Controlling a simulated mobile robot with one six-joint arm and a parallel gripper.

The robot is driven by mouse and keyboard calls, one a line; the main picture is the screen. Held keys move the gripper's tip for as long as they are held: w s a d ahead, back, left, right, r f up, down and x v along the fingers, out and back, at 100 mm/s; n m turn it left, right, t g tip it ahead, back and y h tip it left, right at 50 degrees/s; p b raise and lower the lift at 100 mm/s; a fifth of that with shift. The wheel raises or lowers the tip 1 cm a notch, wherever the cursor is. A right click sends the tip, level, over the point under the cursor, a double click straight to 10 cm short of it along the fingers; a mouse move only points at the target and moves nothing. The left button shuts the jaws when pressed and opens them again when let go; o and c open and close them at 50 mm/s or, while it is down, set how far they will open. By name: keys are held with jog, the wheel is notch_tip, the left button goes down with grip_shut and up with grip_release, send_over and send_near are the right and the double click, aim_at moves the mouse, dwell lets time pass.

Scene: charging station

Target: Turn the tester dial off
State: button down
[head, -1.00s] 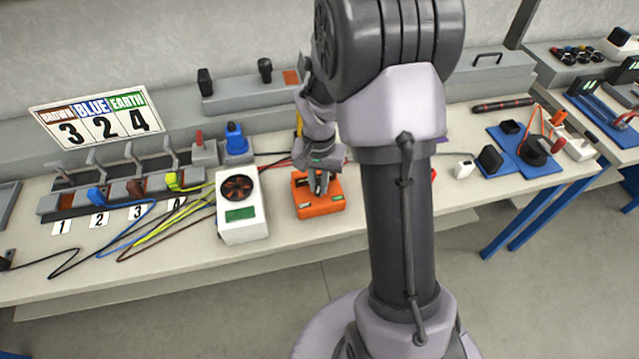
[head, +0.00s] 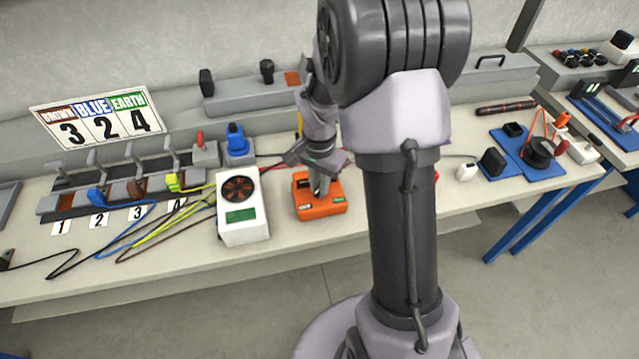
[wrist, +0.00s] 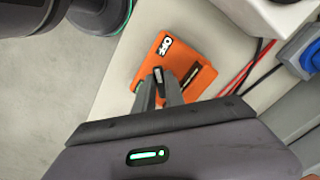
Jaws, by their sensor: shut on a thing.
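The tester is an orange box (head: 322,210) on the bench, right of the white fan unit. It also shows in the wrist view (wrist: 167,58), with a small label reading "Off" near one corner. My gripper (head: 318,192) reaches down onto the top of the tester. In the wrist view my gripper (wrist: 160,80) is shut on the tester dial (wrist: 158,74), a dark knob with a white mark. The fingers hide most of the dial, so its exact setting is hard to read.
The white fan unit (head: 238,228) stands close on the left of the tester. A blue plug unit (head: 238,140) and a lever rack with coloured cables (head: 130,188) are farther left. Bare bench lies in front of the tester.

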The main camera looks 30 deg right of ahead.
jog(key=c, duration=1.4)
grip_release()
jog(key=shift+r, duration=0.1)
notch_tip(320, 180, up, 17)
jog(key=p, duration=0.6)
jog(key=shift+p, duration=0.4)
jog(key=shift+r, duration=0.1)
